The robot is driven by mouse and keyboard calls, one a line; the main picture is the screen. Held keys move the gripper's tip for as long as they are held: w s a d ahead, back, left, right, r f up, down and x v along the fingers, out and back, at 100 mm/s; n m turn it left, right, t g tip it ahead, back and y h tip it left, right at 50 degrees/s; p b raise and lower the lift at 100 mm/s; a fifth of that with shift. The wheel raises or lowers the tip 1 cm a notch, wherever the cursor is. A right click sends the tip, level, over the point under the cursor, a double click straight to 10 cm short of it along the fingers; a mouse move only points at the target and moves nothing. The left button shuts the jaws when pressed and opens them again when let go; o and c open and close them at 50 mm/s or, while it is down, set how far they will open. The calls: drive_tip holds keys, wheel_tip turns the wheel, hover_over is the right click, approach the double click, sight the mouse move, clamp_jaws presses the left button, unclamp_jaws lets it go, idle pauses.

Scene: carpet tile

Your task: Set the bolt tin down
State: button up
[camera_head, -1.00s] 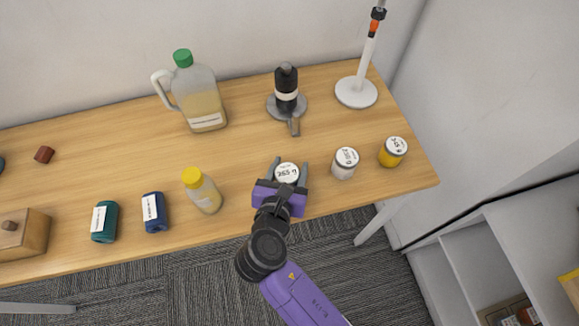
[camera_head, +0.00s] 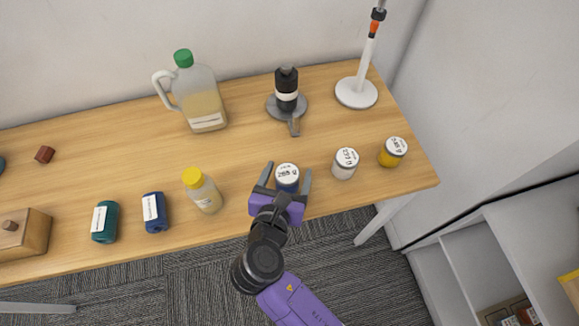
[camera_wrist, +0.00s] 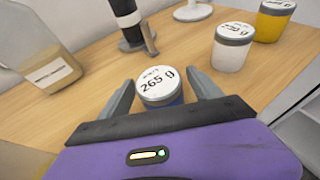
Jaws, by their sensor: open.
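The bolt tin appears to be the blue tin (camera_head: 287,178) with a white lid marked 265 g, standing upright near the table's front edge. My gripper (camera_head: 287,180) is open around it, one finger on each side. In the wrist view the tin (camera_wrist: 160,88) stands between the spread fingers, with gaps visible beside it. Its lower part is hidden by the purple gripper body. A white tin (camera_head: 345,164) and a yellow tin (camera_head: 392,152) with similar labelled lids stand to its right.
A yellow-capped bottle (camera_head: 203,191) stands to the left, with blue (camera_head: 155,212) and teal (camera_head: 104,222) containers beyond. A jug (camera_head: 203,95), a black bottle on a grey stand (camera_head: 286,88) and a white pole stand (camera_head: 356,92) are at the back. The table's middle (camera_head: 240,145) is clear.

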drive_tip(key=v, duration=0.9)
drive_tip(key=shift+s+r, duration=0.2)
drive_tip(key=shift+s, duration=0.15)
drive_tip(key=s+d+f+m, duration=0.1)
drive_tip(key=d+f, duration=0.1)
drive_tip(key=s+d+f+m+g+y, duration=0.1)
drive_tip(key=d+f+m, duration=0.1)
drive_tip(key=d, duration=0.1)
drive_tip(key=s+d+f+m+y, duration=0.1)
drive_tip(key=d+f+m, duration=0.1)
drive_tip(key=d+f, duration=0.1)
drive_tip(key=shift+g, duration=0.4)
drive_tip(key=s+d+f+m+y, duration=0.1)
drive_tip(key=s+d+m+y, duration=0.1)
drive_tip(key=s+d+m, duration=0.5)
drive_tip(key=s+d+r+m+t, duration=0.1)
drive_tip(key=s+d+r+m, duration=0.1)
drive_tip(key=r+m, duration=0.3)
drive_tip(key=s+d+r+m+t+h, duration=0.1)
drive_tip(key=s+d+r+m, duration=0.2)
drive_tip(key=m, duration=0.6)
drive_tip(key=s+d+r+m+t, duration=0.1)
drive_tip(key=s+d+r+m, duration=0.2)
drive_tip(key=s+r+m, duration=0.3)
drive_tip(key=shift+r+m, duration=0.8)
drive_tip(key=shift+m, duration=0.1)
